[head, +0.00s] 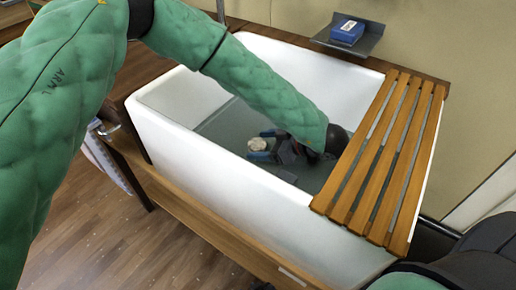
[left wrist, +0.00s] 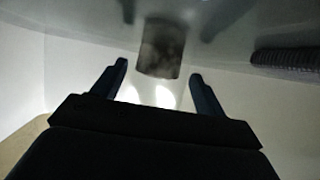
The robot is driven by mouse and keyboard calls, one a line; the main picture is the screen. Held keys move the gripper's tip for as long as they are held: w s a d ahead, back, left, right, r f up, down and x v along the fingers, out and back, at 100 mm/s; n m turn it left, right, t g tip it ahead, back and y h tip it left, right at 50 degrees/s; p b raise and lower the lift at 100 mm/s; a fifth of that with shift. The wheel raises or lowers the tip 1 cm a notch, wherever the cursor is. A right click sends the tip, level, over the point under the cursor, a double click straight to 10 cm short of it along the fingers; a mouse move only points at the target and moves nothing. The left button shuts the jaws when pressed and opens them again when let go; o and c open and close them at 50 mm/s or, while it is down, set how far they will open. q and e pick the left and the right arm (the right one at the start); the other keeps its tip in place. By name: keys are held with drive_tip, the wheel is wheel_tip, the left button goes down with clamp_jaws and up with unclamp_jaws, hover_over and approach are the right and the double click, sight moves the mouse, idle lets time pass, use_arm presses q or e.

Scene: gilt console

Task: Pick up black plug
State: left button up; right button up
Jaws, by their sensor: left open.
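My left arm reaches down into a white tub (head: 225,183). My left gripper (head: 262,144) is low inside it, with its fingers apart. A small round object with a pale top (head: 258,145) shows by the fingertips in the head view. In the left wrist view a dark grey-brown, cylinder-like piece (left wrist: 162,47) lies just beyond and between the open fingers (left wrist: 158,85), apart from them. A dark ribbed thing (left wrist: 290,57) is at the right edge there. I cannot tell for sure which one is the black plug. My right gripper is not in view.
A slatted wooden rack (head: 385,150) lies across the right end of the tub. The tub's high walls surround the gripper. A wall shelf (head: 358,45) holds a blue box (head: 347,32). The tub floor (head: 225,125) to the left is clear.

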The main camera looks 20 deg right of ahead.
sight(258, 144)
use_arm(q)
drive_tip(key=x, duration=0.4)
drive_tip(key=shift+w+d, duration=0.1)
drive_tip(key=shift+w, duration=0.05)
drive_tip(key=c, duration=1.1)
wheel_tip(258, 144, up, 10)
drive_tip(key=shift+r, duration=0.1)
